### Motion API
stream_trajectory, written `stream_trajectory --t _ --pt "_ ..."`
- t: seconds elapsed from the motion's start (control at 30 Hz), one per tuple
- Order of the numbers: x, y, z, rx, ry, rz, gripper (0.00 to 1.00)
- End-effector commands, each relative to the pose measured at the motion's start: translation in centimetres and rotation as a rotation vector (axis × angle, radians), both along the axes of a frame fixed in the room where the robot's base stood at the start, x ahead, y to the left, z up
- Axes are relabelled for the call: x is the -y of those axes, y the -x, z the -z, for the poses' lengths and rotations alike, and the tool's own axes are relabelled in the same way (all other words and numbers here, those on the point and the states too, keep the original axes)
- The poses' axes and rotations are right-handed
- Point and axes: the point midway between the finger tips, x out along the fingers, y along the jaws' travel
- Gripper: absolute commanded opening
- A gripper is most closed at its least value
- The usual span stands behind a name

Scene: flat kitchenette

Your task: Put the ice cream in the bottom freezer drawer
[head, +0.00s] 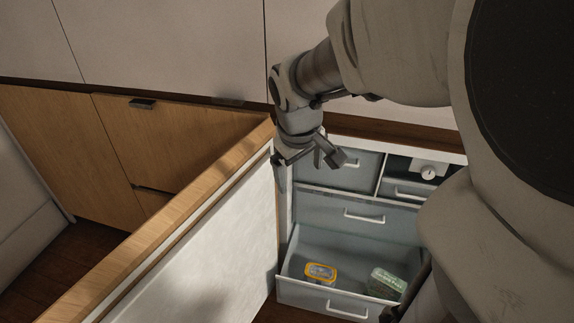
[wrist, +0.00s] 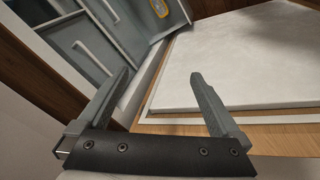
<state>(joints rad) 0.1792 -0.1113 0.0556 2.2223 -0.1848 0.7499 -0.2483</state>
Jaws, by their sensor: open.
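A tub with a yellow rim (head: 320,273), which looks like the ice cream, lies in the bottom freezer drawer (head: 322,301). The drawer is pulled open. The tub also shows in part at the top of the wrist view (wrist: 160,8). My gripper (head: 311,162) is open and empty, above and apart from the tub, near the upper freezer drawers and the inner side of the open door. Its two spread fingers show in the wrist view (wrist: 160,76) with nothing between them.
A green-labelled box (head: 387,281) lies at the right in the same drawer. The closed middle drawer (head: 352,213) is above it. The open freezer door (head: 205,255) stands to the left, close to my gripper. Wooden cabinets (head: 165,140) are behind the door.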

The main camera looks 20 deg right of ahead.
Motion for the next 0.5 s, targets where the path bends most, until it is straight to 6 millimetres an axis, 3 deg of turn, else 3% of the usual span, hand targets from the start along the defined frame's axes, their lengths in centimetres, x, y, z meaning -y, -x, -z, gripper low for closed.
stream_trajectory --t 0.03,0.1,0.3,0.5 --pt "-1.2 1.0 -2.8 0.073 -0.004 0.003 1.00" --pt "-2.1 2.5 -3.7 0.100 -0.026 0.028 1.00" --pt "-4.6 7.1 -5.5 0.168 -0.106 0.096 1.00" --pt "-6.4 11.1 -6.1 0.221 -0.191 0.152 1.00"
